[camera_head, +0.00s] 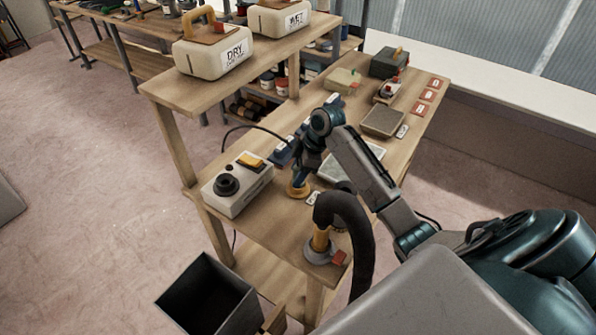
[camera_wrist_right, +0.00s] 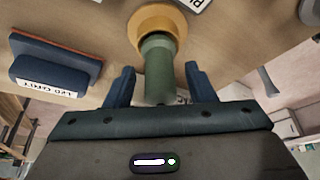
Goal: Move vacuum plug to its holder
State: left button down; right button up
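A green cylinder with a round orange-yellow flange (camera_wrist_right: 158,68) stands on the bench; it looks like the vacuum plug. In the head view its orange flange (camera_head: 298,191) shows just below my right gripper (camera_head: 300,178). In the wrist view the blue fingers of my right gripper (camera_wrist_right: 159,88) are open on either side of the cylinder, with visible gaps. A black hose with a yellow cuff (camera_head: 320,238) stands on a grey round base near the bench's front corner. I cannot tell which thing is the plug's holder. My left gripper is not in view.
A white box (camera_head: 237,205) with a black round knob or port and a yellow switch stands left of my gripper. A blue labelled sanding block (camera_wrist_right: 60,65) lies close by. A raised shelf holds DRY (camera_head: 212,58) and WET (camera_head: 280,20) cases. A dark bin (camera_head: 207,295) stands below.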

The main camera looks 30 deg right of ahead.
jog(key=shift+d, duration=0.1)
jog(key=shift+d+r, duration=0.15)
jog(key=shift+r, duration=0.25)
jog(key=b+v, duration=0.2)
jog(key=v, duration=0.8)
jog(key=shift+b, duration=0.4)
jog(key=shift+s+f, duration=0.1)
jog(key=shift+s, duration=0.05)
